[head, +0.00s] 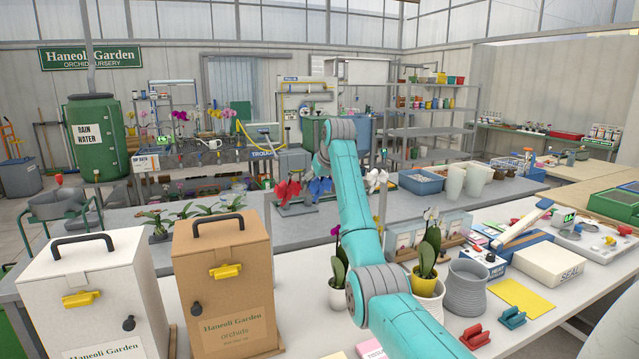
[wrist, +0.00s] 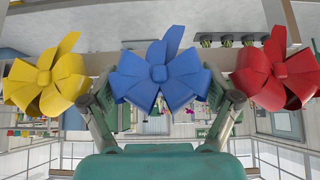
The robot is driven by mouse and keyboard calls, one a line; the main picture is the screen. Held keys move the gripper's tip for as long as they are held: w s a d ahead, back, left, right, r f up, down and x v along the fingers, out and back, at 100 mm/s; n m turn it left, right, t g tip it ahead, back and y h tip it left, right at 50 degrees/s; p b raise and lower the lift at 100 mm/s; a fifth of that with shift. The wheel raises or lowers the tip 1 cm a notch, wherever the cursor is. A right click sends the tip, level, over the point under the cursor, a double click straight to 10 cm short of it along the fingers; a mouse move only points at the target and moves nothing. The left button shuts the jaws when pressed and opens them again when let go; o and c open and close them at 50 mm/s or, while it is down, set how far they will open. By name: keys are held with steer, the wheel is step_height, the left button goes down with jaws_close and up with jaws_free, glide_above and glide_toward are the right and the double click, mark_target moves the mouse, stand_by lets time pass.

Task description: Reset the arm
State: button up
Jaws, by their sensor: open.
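My teal arm rises across the middle of the head view, and its gripper end is hidden there. In the wrist view my gripper (wrist: 161,98) is open, with one finger on each side. A blue bow (wrist: 158,72) shows at the fingertips, in the gap between the fingers; I cannot tell whether they touch it. A yellow bow (wrist: 45,76) is to its left and a red bow (wrist: 275,73) to its right. In the head view the red bow (head: 287,191) and the blue bow (head: 318,188) show on the middle bench (head: 240,262), left of my arm.
A white carrier box (head: 85,295) and a brown carrier box (head: 225,280) stand front left. A potted white orchid (head: 428,262) and a grey pot (head: 466,287) stand right of my arm. A sealer (head: 515,240), a yellow sheet (head: 521,298) and small clips crowd the right.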

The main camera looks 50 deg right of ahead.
steer(key=shift+f, duration=0.1)
steer(key=shift+c, duration=0.2)
steer(key=c, duration=1.3)
steer(key=shift+f, duration=0.25)
jaws_close()
steer(key=shift+r, duration=0.15)
steer(key=shift+d+r, duration=0.1)
steer(key=shift+r, duration=2.25)
